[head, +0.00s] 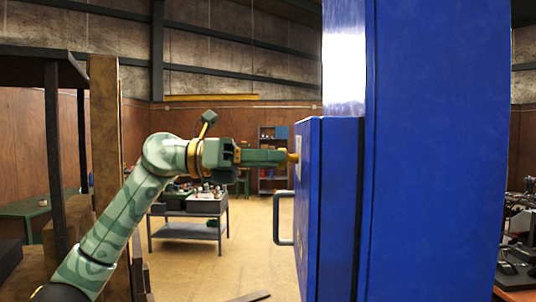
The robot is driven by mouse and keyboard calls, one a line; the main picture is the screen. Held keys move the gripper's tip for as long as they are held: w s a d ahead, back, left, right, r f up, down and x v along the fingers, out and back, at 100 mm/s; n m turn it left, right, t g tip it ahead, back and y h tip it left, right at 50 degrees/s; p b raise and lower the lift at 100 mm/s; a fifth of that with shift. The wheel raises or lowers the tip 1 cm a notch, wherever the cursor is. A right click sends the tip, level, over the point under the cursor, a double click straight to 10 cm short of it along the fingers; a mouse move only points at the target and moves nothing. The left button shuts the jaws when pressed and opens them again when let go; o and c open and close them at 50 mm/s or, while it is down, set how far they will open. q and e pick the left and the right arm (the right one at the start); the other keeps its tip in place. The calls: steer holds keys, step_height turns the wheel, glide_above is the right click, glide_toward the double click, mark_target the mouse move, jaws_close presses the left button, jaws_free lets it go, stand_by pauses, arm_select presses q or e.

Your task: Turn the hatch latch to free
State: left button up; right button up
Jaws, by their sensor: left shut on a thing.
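A tall blue cabinet (440,150) fills the right of the head view. A lower blue box-like part, the hatch (335,210), stands out from its left side. A grey bar handle (278,218) is on the hatch's left face. A small yellow-brown latch (293,158) sticks out near the top of that face. My left gripper (285,157) reaches in from the left, level, and is shut on the latch. Its fingers hide part of the latch, so I cannot tell how far it is turned. My right gripper is not in view.
A grey wheeled-looking cart (190,230) with small items stands behind my left arm. A wooden post (105,150) and dark frame stand at the left. Dark equipment (518,255) lies on a bench at the far right. The floor (245,255) between cart and cabinet is mostly clear.

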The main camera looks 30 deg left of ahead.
arm_select(q)
steer(key=shift+r+n+p, duration=0.15)
steer(key=shift+n+p, duration=3.7)
steer(key=shift+n, duration=3.45)
steer(key=o, duration=1)
steer(key=shift+a, duration=0.1)
steer(key=b+v, duration=0.9)
steer(key=v, duration=0.7)
steer(key=shift+a, duration=0.2)
